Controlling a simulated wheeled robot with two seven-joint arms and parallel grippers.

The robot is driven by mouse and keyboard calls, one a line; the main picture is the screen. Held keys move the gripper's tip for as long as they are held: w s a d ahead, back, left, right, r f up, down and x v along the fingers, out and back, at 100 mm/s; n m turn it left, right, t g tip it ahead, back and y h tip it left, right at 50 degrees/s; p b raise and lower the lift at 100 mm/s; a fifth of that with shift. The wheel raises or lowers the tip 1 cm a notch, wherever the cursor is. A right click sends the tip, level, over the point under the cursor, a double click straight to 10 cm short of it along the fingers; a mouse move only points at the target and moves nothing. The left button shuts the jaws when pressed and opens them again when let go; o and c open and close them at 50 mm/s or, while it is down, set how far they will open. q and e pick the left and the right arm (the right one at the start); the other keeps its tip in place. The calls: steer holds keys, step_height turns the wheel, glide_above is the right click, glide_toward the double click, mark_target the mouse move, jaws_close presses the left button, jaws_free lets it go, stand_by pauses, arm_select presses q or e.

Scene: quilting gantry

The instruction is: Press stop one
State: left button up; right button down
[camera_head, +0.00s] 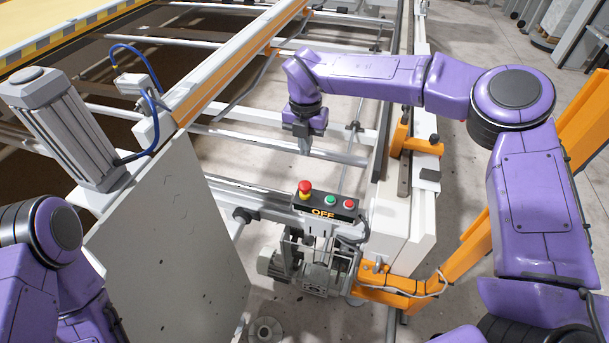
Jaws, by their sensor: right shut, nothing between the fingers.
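A black control box (324,204) sits on the gantry frame in the middle of the head view. On its top are a large red mushroom button (305,187) at the left, a green button (330,200) in the middle and a small red button (349,204) at the right. Its front reads "OFF" in orange. My right gripper (304,147) is shut and empty, pointing down above and behind the box, apart from the buttons. My left arm shows at the lower left, but its gripper is out of view.
A grey motor (65,125) with a blue cable stands at the left beside a large light panel (170,245). White and orange rails (230,62) run behind the box. An orange bracket (395,292) and a motor unit (318,272) sit below it. The space directly above the buttons is clear.

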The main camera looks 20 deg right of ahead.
mark_target(305, 184)
step_height(305, 184, down, 12)
steer(key=p, duration=0.3)
steer(key=shift+r, duration=0.25)
steer(key=shift+f, duration=0.15)
